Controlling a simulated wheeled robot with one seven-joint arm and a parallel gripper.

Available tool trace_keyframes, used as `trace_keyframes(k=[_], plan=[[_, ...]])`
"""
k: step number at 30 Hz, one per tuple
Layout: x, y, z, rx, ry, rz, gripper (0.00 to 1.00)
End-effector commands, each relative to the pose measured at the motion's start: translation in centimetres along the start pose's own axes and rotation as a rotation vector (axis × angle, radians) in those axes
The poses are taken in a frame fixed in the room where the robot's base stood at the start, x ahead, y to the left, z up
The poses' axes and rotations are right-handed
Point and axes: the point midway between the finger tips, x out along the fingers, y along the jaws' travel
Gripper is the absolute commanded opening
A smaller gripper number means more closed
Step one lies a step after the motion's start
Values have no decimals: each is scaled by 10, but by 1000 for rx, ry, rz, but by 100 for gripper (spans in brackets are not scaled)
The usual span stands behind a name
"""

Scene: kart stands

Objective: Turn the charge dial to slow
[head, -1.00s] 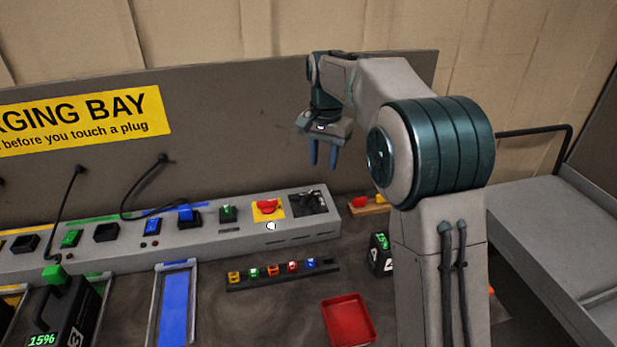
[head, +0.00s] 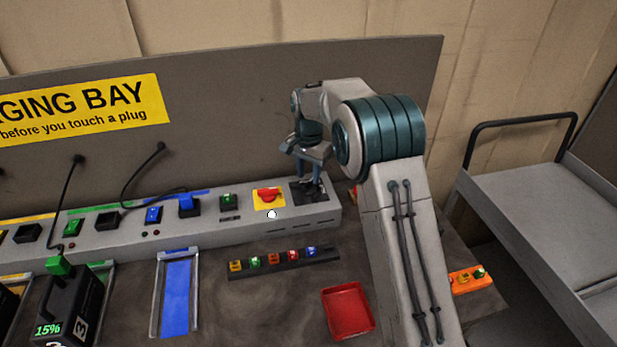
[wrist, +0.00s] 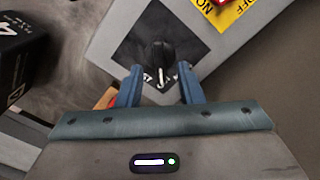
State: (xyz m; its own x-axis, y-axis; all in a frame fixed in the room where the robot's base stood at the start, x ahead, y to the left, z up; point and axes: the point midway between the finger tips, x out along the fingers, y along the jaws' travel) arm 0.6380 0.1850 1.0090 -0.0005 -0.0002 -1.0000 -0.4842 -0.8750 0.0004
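The charge dial is a black knob (wrist: 157,50) on a dark square plate (wrist: 127,50) at the right end of the grey charging console. A white pointer mark on it points toward the bottom of the wrist view. Small white markings beside it are too small to read. My gripper (wrist: 161,72) is open, its two blue fingers apart on either side of the knob's near end; I cannot tell whether they touch it. In the head view my gripper (head: 311,186) is down over the plate (head: 297,194) and hides most of the knob.
A red switch on a yellow plate (head: 269,197) is just left of the dial. A rack of several coloured pieces (head: 284,264) and a red tray (head: 348,310) lie in front. A grey cart (head: 540,200) stands at right.

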Motion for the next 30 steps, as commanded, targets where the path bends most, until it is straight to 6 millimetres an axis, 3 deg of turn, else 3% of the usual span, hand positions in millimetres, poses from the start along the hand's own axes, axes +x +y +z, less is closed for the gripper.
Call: trace_keyframes(k=[6, 16, 17, 20, 21, 30], plan=[[22, 0, 0, 0, 0, 0, 34], [27, 0, 0, 0, 0, 0, 34], [27, 0, 0, 0, 0, 0, 31], [27, 0, 0, 0, 0, 0, 3], [27, 0, 0, 0, 0, 0, 0], [27, 0, 0, -18, 0, -1, 0]])
